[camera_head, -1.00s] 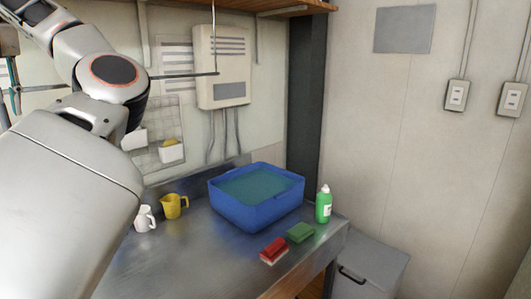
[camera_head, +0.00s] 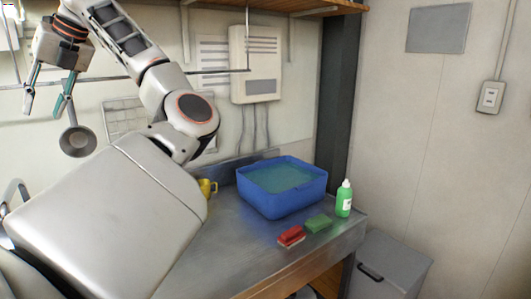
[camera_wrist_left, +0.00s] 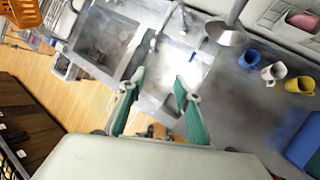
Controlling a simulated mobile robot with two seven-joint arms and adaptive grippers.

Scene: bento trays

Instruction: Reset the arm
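My left arm comes in from the left in the head view and bends up and back. Its gripper (camera_head: 43,110) is raised in front of the wall at the upper left. The two teal fingers are apart with nothing between them. The left wrist view also shows the gripper (camera_wrist_left: 158,78) open and empty, above the sink and the floor. My right gripper is in no view.
On the counter (camera_head: 225,255) are a blue tub (camera_head: 280,208), a green bottle (camera_head: 344,199), a red brush (camera_head: 291,236) and a green sponge (camera_head: 318,223). A sink (camera_wrist_left: 105,38) and several cups show in the wrist view.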

